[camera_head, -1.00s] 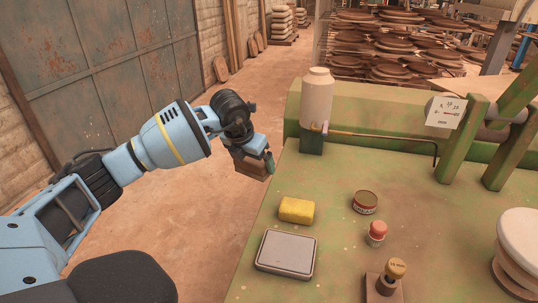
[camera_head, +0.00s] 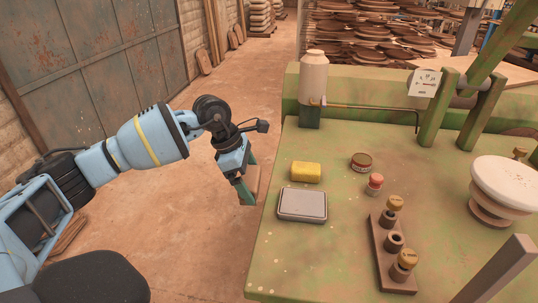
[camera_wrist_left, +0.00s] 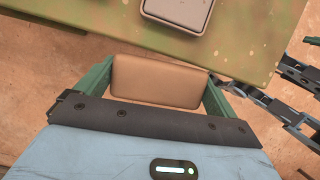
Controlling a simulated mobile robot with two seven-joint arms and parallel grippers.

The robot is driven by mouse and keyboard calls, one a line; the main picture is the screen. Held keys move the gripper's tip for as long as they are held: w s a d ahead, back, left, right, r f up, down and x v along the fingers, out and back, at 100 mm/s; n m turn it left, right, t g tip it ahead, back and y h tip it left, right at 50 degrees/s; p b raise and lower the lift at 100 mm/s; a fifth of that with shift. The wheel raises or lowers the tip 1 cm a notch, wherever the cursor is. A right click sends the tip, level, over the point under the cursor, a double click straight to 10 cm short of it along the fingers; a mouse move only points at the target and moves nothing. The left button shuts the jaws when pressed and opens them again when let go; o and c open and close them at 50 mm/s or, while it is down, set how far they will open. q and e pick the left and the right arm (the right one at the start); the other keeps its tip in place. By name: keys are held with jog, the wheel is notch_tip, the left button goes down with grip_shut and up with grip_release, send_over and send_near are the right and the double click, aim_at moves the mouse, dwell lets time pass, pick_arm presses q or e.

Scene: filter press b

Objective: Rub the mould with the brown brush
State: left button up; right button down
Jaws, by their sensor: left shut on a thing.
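My left gripper (camera_head: 248,186) hangs off the left edge of the green table. It is shut on a brown block, the brown brush (camera_wrist_left: 158,82), which also shows between the fingers in the head view (camera_head: 254,180). Its underside is hidden. A white round piece (camera_head: 505,182), which looks like the mould, sits on a brown round base at the table's right, far from the brush.
On the green table (camera_head: 325,250) are a yellow sponge (camera_head: 305,172), a grey case (camera_head: 302,205), a small tin (camera_head: 361,162), a red-capped piece (camera_head: 375,184) and a brown rack (camera_head: 386,255). A cream bottle (camera_head: 313,78) stands behind. A brown bar (camera_head: 500,270) rises at front right.

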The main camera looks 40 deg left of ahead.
pick_arm(q)
jog(key=s+d+r+m+g+y, duration=0.1)
jog(key=s+d+m+g+y, duration=0.1)
jog(key=d+m, duration=0.5)
jog(key=s+d+r+m+g+y, duration=0.1)
jog(key=s+d+m+g, duration=0.3)
jog(key=m, duration=1.3)
jog(key=s+d+y, duration=0.1)
jog(key=s+d, duration=0.2)
jog(key=shift+s+d+r+g, duration=0.15)
jog(key=shift+s+d+g, duration=0.15)
jog(key=shift+g, duration=0.1)
